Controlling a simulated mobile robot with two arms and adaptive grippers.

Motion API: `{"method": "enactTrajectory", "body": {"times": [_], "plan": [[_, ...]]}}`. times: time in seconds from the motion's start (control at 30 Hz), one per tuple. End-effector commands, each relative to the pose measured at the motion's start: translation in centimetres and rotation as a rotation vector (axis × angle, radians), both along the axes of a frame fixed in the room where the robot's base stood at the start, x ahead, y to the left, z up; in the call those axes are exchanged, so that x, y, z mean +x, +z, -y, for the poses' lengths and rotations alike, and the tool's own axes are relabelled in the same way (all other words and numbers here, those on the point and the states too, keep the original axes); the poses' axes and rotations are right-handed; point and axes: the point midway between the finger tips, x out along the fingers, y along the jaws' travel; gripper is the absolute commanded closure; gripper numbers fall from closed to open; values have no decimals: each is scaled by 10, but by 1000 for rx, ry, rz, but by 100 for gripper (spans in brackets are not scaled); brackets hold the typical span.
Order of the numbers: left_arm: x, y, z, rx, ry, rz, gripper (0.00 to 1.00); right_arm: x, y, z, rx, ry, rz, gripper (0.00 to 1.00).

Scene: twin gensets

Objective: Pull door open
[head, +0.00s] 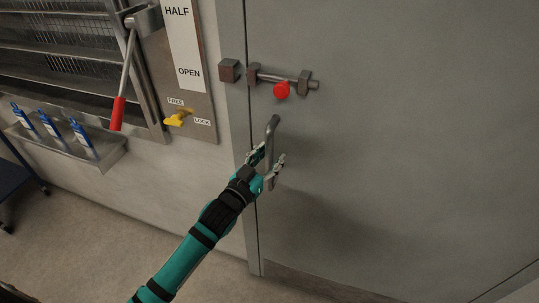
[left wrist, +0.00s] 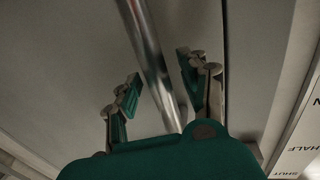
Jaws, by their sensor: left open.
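The grey door (head: 400,130) fills the right of the head view and looks flush with its frame. Its metal pull handle (head: 271,128) is a vertical bar near the door's left edge. My left gripper (head: 269,157) is at the handle's lower part. In the left wrist view the handle (left wrist: 148,50) runs between the two open fingers (left wrist: 158,90), with a gap visible on each side. Above the handle is a bolt with a red knob (head: 281,90); its bar does not visibly reach the block on the frame. My right gripper is not in view.
Left of the door are a red-handled lever (head: 118,112) on a HALF/OPEN plate and a yellow FREE/LOCK knob (head: 178,119). A metal shelf (head: 112,153) holds blue-labelled bottles (head: 82,138).

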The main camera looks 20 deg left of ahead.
Motion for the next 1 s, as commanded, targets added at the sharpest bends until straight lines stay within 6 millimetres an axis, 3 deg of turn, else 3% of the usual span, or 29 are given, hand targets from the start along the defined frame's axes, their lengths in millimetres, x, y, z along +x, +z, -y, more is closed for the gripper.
{"method": "enactTrajectory", "body": {"times": [0.27, 0.63, 1.0], "plan": [[2, 0, 1, 0, 0, 0, 56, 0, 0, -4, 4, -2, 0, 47], [1, 0, 0, 0, 0, -1, 100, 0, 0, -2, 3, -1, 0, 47], [1, -1, 0, 1, 0, -1, 100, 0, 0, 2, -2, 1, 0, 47]]}}
